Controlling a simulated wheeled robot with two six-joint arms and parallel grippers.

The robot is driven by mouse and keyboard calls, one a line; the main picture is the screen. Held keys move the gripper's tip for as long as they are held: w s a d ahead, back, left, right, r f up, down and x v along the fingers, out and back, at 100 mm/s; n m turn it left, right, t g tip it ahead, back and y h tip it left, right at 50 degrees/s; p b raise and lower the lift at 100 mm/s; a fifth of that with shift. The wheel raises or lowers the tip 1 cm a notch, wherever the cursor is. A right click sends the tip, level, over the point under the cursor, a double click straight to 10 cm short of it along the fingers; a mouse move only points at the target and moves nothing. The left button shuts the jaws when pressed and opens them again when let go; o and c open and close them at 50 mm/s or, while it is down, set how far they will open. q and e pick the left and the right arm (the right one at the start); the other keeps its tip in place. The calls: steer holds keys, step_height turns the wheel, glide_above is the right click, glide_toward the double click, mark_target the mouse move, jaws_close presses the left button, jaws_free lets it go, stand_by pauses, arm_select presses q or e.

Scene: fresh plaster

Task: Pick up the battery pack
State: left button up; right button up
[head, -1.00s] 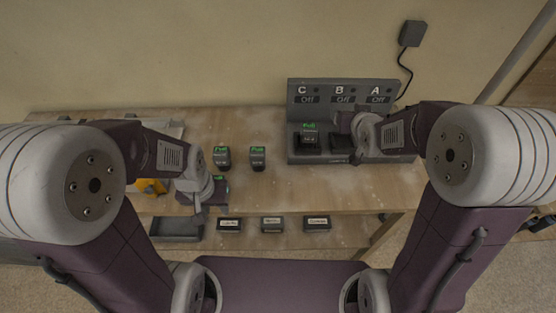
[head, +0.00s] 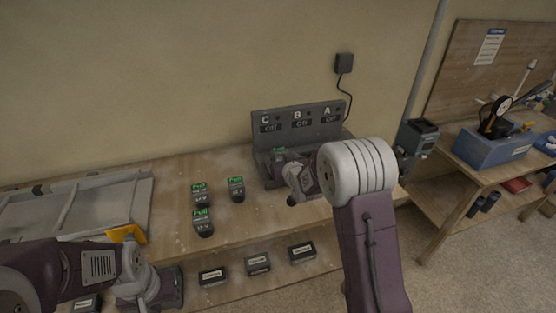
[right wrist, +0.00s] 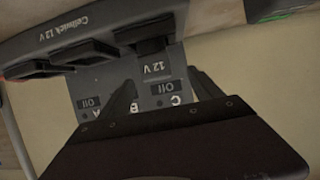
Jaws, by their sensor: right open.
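A dark battery pack with a green "Full" display (head: 278,150) sits in bay C of the grey charger (head: 300,118), mostly hidden by my right arm. In the right wrist view, a dark block marked "12 V" (right wrist: 153,66) shows by bay C, just beyond my open right gripper (right wrist: 161,77); I cannot tell whether the fingers touch it. In the head view my right gripper (head: 291,192) is in front of the charger. Three other "Full" packs stand on the bench: back left (head: 200,194), right (head: 236,189) and front (head: 202,222). My left gripper (head: 172,288) is low at left, its jaws unclear.
Several labelled dark boxes (head: 258,264) sit on the lower shelf. A grey frame (head: 75,205) and a yellow object (head: 127,234) lie on the bench's left. A blue bin (head: 495,147) stands on another bench at right. Bays B and A look empty in the wrist view.

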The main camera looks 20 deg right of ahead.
mark_target(279, 155)
steer(key=shift+w+d+f, duration=0.25)
steer(key=shift+w+f, duration=0.15)
steer(key=shift+w, duration=0.25)
steer(key=p+x, duration=0.1)
steer(key=x, duration=0.4)
steer(key=shift+f, duration=0.1)
jaws_close()
